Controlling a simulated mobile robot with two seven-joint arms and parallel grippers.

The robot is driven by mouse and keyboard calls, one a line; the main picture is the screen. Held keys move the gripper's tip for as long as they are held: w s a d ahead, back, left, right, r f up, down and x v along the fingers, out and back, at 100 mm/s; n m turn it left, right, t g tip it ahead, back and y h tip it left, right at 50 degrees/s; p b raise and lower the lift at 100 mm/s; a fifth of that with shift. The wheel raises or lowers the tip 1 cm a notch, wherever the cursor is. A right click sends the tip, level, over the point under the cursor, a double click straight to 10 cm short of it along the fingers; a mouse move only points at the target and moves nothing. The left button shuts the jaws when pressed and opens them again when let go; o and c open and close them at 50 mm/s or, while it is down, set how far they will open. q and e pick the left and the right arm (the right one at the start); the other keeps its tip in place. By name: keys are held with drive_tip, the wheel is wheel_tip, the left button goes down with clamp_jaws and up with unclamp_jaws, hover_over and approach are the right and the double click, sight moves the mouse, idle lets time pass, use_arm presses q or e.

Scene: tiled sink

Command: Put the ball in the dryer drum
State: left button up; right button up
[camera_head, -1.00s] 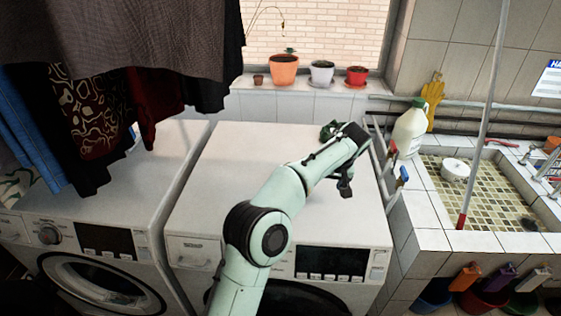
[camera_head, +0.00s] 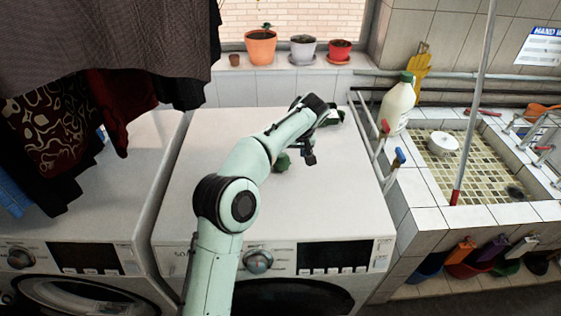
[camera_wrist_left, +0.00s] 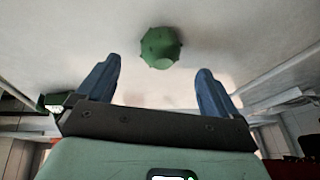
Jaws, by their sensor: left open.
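The green knobbly ball (camera_head: 282,163) lies on the white top of the right-hand machine, partly covered by my left arm. In the left wrist view the ball (camera_wrist_left: 160,47) is beyond the fingertips and between their lines, with no finger touching it. My left gripper (camera_head: 309,158) is over the machine top, right of the ball; its blue fingers (camera_wrist_left: 157,78) are wide apart and empty. The right-hand machine's round door (camera_head: 290,299) is at the bottom of the head view, partly cut off and behind my arm. I cannot tell which machine is the dryer. My right gripper is out of view.
Another dark green object (camera_head: 334,116) lies at the machine's back right. A second machine (camera_head: 100,180) stands left under hanging clothes (camera_head: 85,60). A white bottle (camera_head: 397,105), rails (camera_head: 383,150) and tiled sink (camera_head: 455,165) are right. Pots (camera_head: 303,48) line the back ledge.

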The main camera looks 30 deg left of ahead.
sight(282, 159)
use_arm(q)
drive_tip(key=x, duration=0.7)
drive_tip(key=shift+w+a+f, duration=0.15)
drive_tip(key=shift+a, duration=0.1)
drive_tip(key=c, duration=1.2)
